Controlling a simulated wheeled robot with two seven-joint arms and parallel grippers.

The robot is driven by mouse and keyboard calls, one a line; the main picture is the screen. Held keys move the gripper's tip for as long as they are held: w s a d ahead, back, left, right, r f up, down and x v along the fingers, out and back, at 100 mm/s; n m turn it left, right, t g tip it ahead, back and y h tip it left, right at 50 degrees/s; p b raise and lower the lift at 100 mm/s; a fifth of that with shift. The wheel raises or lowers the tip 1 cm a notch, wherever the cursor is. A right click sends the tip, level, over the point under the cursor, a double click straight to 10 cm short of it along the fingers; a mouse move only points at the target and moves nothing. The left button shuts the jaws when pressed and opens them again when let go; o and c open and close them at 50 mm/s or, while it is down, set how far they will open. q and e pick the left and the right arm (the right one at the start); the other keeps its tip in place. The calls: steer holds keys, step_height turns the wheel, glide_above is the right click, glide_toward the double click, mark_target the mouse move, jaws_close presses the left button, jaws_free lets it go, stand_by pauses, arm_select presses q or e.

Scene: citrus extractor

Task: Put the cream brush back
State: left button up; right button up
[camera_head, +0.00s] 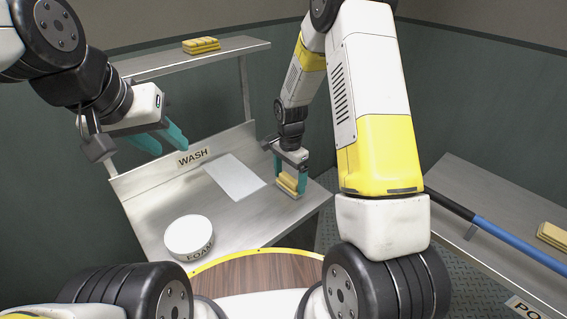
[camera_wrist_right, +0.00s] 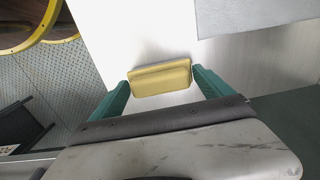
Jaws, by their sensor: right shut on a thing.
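My right gripper (camera_head: 287,176) is shut on a cream-yellow brush (camera_head: 289,185) at the right end of the metal wash counter. In the right wrist view the brush (camera_wrist_right: 160,79) sits between the two teal fingers (camera_wrist_right: 160,92). I cannot tell whether it touches the counter or hangs just above it. My left gripper (camera_head: 161,139) is open and empty over the left part of the counter, near the WASH label. A similar yellow brush (camera_head: 201,44) lies on the upper shelf, and a yellow block (camera_head: 552,235) lies on the right bench.
The wash counter (camera_head: 262,215) holds a pale grey mat (camera_head: 234,177) and a round white FOAM container (camera_head: 189,236). The metal shelf (camera_head: 232,46) runs above it. A blue-and-black pole (camera_head: 500,235) lies along the right bench (camera_head: 480,190). The counter between mat and container is clear.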

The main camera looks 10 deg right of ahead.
mark_target(289, 177)
steer(key=o, duration=1.1)
steer(key=shift+c, duration=0.2)
steer(key=shift+f, duration=0.2)
step_height(289, 177, up, 7)
steer(key=shift+w+a+r, duration=0.1)
steer(key=shift+r, duration=0.1)
steer(key=s+d+r+n+t+y, duration=0.1)
steer(key=s+r+n+t, duration=0.2)
steer(key=r, duration=0.6)
steer(key=s+d+r+n, duration=0.1)
steer(key=s+r+n, duration=0.1)
steer(key=s+r, duration=0.5)
steer(key=s+r+n+t, duration=0.1)
steer(key=s+r+n, duration=0.2)
steer(key=s, duration=0.3)
steer(key=s+d+r+n+t+y, duration=0.1)
steer(key=s+r+n+t, duration=0.1)
steer(key=s+r, duration=0.3)
steer(key=shift+s+r+n, duration=0.25)
steer(key=shift+s+n, duration=0.65)
steer(key=shift+s, duration=0.25)
